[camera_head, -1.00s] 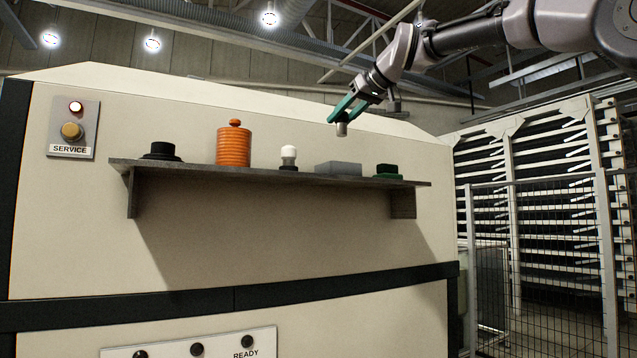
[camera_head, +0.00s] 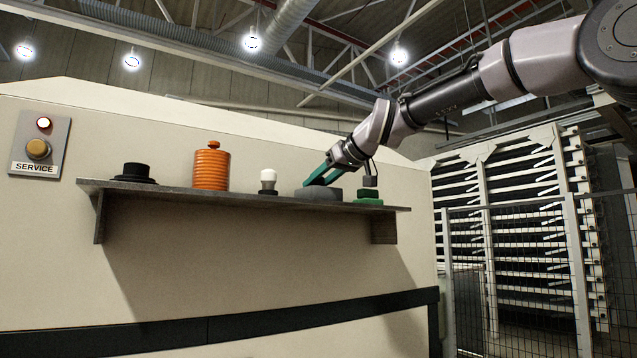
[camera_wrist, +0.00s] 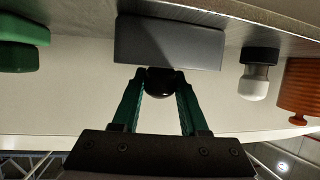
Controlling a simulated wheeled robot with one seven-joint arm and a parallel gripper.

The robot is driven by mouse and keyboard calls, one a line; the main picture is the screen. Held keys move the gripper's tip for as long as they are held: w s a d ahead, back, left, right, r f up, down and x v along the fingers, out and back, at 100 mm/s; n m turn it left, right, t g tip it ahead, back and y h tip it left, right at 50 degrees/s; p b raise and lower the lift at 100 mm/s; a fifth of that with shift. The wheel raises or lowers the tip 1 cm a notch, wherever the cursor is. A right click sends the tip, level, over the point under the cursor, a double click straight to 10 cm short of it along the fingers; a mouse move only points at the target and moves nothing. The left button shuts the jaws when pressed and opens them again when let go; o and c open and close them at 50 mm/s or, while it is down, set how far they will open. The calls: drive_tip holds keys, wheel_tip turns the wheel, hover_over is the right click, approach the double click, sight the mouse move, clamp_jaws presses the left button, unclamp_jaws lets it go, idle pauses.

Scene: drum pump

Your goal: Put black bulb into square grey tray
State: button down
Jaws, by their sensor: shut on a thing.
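The black bulb (camera_wrist: 160,84) shows in the wrist view as a dark rounded end between my fingertips. My gripper (camera_head: 308,183) is shut on it, its green fingers reaching down to the square grey tray (camera_head: 319,194) on the shelf. In the wrist view, which is upside down, my gripper (camera_wrist: 160,80) is right at the tray (camera_wrist: 168,45), and the bulb overlaps the tray's edge there. The bulb's other end is hidden, so I cannot tell whether it is inside the tray or touching it. The bulb is not clearly visible in the head view.
On the dark shelf (camera_head: 240,192), a white bulb in a dark base (camera_head: 268,181) stands left of the tray, then an orange ribbed container (camera_head: 211,168) and a black round piece (camera_head: 135,173). A green piece (camera_head: 368,195) sits close on the right. A wire fence (camera_head: 510,270) stands farther right.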

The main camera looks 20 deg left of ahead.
drive_tip(key=shift+c, duration=2.2)
unclamp_jaws()
drive_tip(key=shift+f, duration=0.1)
drive_tip(key=shift+s+r, duration=0.1)
drive_tip(key=shift+r, duration=0.1)
drive_tip(key=v, duration=1.2)
drive_tip(key=s+d+f+m+t+h, duration=0.1)
drive_tip(key=d+f+m+h, duration=0.25)
drive_tip(key=d+f, duration=0.65)
drive_tip(key=s+d+f+m+h, duration=0.15)
drive_tip(key=d+f+m, duration=0.4)
drive_tip(key=d, duration=0.85)
drive_tip(key=s+d+f+m+g+h, duration=0.1)
drive_tip(key=s+d+f+m+h, duration=0.3)
drive_tip(key=s+d+f, duration=0.6)
wheel_tip(320, 180, down, 5)
drive_tip(key=d+m, duration=0.2)
drive_tip(key=shift+d+m, duration=0.3)
